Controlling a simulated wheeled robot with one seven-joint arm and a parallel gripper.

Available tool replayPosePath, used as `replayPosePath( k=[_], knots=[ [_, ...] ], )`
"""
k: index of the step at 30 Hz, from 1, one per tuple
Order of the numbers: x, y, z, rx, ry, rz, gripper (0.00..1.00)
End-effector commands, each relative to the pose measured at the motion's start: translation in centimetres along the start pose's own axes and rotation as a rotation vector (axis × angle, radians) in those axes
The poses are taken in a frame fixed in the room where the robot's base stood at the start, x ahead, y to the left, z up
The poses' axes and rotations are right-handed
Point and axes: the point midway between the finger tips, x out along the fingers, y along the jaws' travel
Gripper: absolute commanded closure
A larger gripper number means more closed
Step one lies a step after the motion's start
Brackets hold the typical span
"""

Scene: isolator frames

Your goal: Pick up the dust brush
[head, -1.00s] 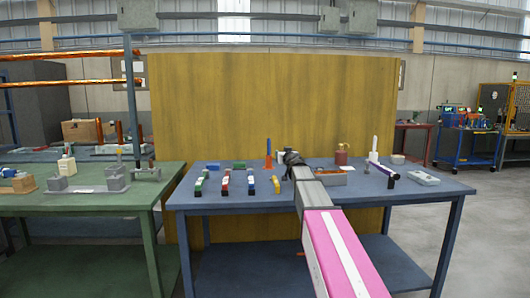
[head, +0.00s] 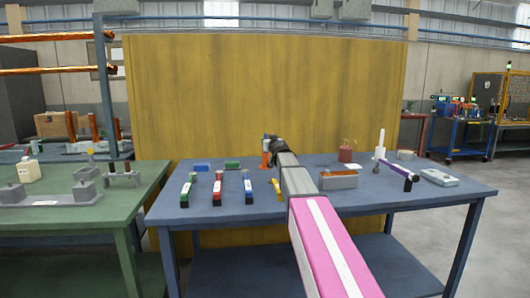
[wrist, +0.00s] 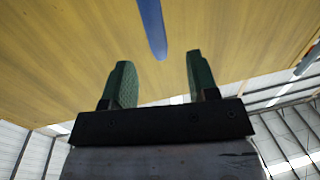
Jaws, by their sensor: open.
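My gripper (head: 272,143) is over the back middle of the blue table (head: 330,205) in the head view. It is open: in the wrist view its two green fingers (wrist: 158,58) stand apart with nothing held between them. A slim upright thing, orange below (head: 265,161) and blue above, stands close beside or behind the gripper and is partly hidden by it. A long blue piece (wrist: 152,28) shows beyond the fingers in the wrist view, in line with the gap. It looks like that upright thing's blue part. I cannot tell for sure whether this is the dust brush.
Rows of coloured blocks (head: 217,188) lie left of my arm. A grey box (head: 338,181), a red container (head: 345,154), a white upright piece (head: 380,145), a purple-and-black rod (head: 397,170) and a grey case (head: 440,177) are on the right. A yellow panel (head: 200,90) stands behind.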

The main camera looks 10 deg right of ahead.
Motion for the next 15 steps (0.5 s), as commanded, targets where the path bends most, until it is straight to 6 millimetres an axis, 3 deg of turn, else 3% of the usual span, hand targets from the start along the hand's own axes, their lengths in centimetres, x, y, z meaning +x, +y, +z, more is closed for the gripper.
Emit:
replayPosePath(
  k=[3, 11, 15],
  knots=[
    [2.3, 0.1, 0.0, 0.0, 0.0, 0.0, 0.46],
    [4.0, 0.1, 0.0, 0.0, 0.0, 0.0, 0.46],
    [5.8, 0.3, 0.1, -0.001, 0.0, 0.0, 0.46]
  ],
)
